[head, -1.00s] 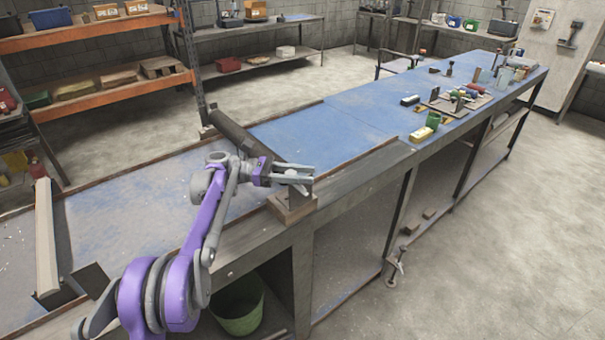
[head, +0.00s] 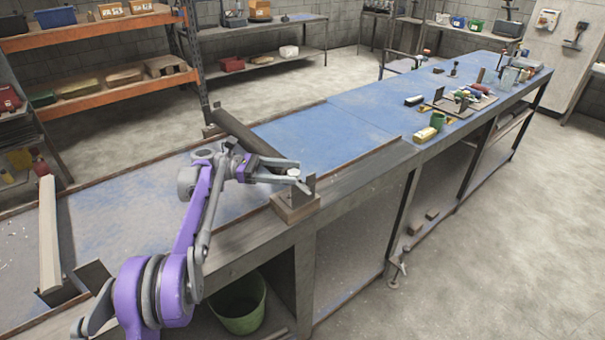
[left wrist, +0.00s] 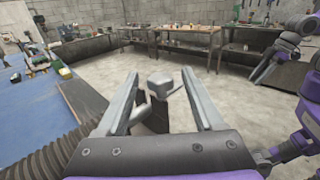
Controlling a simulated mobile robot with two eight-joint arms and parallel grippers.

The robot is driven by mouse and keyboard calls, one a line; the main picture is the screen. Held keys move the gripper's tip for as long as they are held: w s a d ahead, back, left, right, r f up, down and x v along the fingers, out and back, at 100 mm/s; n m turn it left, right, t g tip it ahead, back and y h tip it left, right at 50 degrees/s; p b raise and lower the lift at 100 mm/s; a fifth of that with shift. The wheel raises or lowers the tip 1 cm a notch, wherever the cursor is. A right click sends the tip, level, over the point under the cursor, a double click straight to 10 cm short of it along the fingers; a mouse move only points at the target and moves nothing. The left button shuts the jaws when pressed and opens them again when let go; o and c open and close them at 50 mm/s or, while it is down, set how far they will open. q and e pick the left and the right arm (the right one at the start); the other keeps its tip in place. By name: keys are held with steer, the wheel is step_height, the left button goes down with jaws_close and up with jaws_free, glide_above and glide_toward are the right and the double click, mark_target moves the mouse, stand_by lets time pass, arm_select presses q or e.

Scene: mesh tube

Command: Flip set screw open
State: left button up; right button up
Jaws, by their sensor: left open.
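A small grey set screw with a blocky head and a side lever (left wrist: 160,80) shows between my left gripper's fingers in the left wrist view. It sits by an upright plate on a wooden block (head: 296,208) at the bench's front edge. My left gripper (head: 298,172) is open, its fingers on either side of the screw head; I cannot tell whether they touch it. A dark mesh tube (head: 246,136) lies behind the gripper, its near end hidden by my arm.
The long blue-topped workbench (head: 310,135) runs to the back right. A beige bar (head: 48,235) lies at the left. A green bucket (head: 240,308) is below the bench.

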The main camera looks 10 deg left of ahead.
arm_select(q)
steer(key=a, duration=0.6)
steer(key=shift+s, duration=0.35)
